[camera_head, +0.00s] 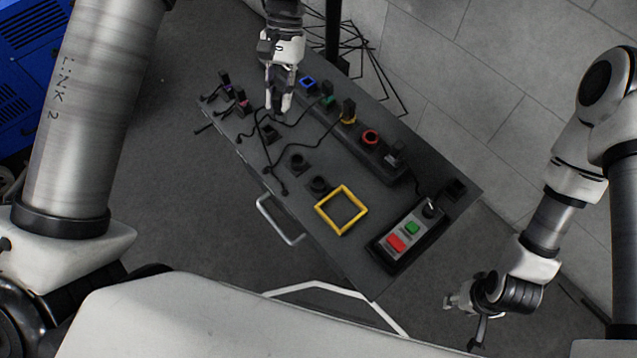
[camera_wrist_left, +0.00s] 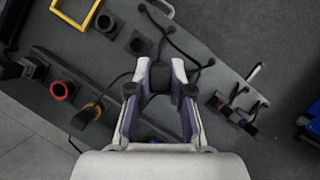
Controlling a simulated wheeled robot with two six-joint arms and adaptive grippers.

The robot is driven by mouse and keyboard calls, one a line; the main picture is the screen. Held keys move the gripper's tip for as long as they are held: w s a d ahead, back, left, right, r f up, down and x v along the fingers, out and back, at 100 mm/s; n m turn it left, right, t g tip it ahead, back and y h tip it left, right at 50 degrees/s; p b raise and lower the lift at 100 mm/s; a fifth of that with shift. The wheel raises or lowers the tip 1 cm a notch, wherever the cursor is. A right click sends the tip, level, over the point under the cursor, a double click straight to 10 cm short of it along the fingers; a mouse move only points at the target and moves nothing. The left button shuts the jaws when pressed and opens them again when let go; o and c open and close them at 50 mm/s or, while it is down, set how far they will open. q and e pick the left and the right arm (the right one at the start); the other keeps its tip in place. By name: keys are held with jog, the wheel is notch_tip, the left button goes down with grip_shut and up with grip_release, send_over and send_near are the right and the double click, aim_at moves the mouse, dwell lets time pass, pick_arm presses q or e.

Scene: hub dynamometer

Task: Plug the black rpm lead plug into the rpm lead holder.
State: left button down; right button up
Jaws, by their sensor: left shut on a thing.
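My left gripper (camera_head: 279,108) points down over the far left part of the grey bench. In the left wrist view my left gripper (camera_wrist_left: 160,88) is shut on a dark block, the black rpm lead plug (camera_wrist_left: 159,76), between its fingertips. A black square holder (camera_head: 270,132) sits just in front of the fingertips in the head view; I cannot tell if the plug touches it. Two similar black holders (camera_head: 299,162) and (camera_head: 319,185) stand in line with it. No label marks the rpm lead holder. My right gripper (camera_head: 468,303) hangs off the bench, its jaws unclear.
A row of coloured sockets, including a red ring (camera_head: 370,136), runs along the bench (camera_head: 408,187). Black leads lie loosely across its left part. A yellow square frame (camera_head: 342,210) and a button box (camera_head: 409,234) are nearer. Two plugs (camera_head: 242,100) stand at the left end.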

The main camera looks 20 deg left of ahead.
pick_arm(q)
jog(key=s+a+f, duration=0.2)
jog(key=s+f, duration=0.1)
jog(key=s, duration=0.1)
jog(key=shift+a+f+p, duration=0.3)
jog(key=shift+a+p, duration=0.05)
jog(key=shift+p, duration=0.05)
jog(key=shift+s, duration=0.1)
jog(key=s+d+p, duration=0.7)
jog(key=d+p, duration=0.1)
jog(key=d, duration=0.3)
jog(key=shift+s, duration=0.15)
dwell(1.1)
jog(key=w+d, duration=0.2)
jog(key=w, duration=0.1)
jog(key=shift+w+d, duration=0.15)
jog(key=shift+w, duration=0.1)
dwell(0.4)
